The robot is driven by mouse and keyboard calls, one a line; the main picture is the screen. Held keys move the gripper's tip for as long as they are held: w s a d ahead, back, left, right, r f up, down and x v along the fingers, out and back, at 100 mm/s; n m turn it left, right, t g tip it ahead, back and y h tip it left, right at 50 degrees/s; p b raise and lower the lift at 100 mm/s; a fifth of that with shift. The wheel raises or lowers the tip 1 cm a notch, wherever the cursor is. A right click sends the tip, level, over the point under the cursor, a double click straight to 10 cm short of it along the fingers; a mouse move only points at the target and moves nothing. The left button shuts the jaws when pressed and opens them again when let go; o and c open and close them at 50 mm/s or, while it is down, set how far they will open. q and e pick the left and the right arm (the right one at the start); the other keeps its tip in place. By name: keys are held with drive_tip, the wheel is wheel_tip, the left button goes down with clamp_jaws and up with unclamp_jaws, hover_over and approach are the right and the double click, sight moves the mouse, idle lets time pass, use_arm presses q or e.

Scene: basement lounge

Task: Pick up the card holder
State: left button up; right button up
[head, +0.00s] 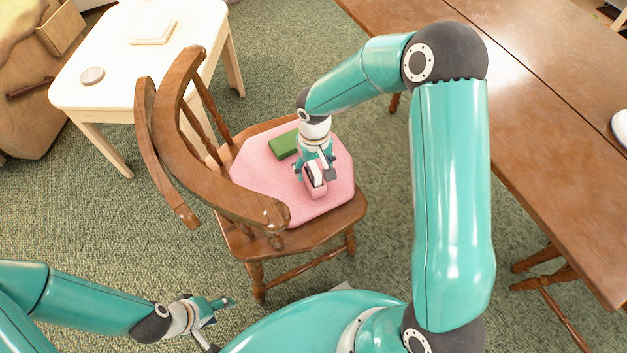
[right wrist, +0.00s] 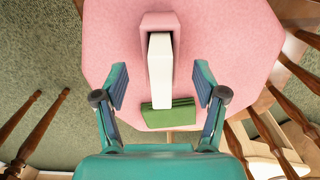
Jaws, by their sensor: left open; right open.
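The card holder (right wrist: 158,22) appears to be the pink slotted piece with a white block (right wrist: 160,72) in it, on the pink seat cushion of a wooden chair. In the head view the card holder (head: 317,192) is partly hidden by my right gripper (head: 317,172). My right gripper (right wrist: 161,82) is open and points down over it. In the right wrist view the white block lies between the fingers, with gaps on both sides and no visible contact. My left gripper (head: 222,308) is open and empty, low at the left, away from the chair.
A green block (head: 284,145) lies on the cushion (head: 255,168) close to the holder; it also shows in the right wrist view (right wrist: 170,114). The chair's curved back (head: 180,120) rises at the left. A white table (head: 120,55) and a brown table (head: 545,200) flank the chair.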

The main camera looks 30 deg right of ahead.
wheel_tip(320, 180, down, 4)
drive_tip(key=shift+r+b, duration=0.1)
drive_tip(key=shift+b, duration=0.2)
drive_tip(key=c, duration=1.2)
drive_tip(key=shift+w, duration=0.1)
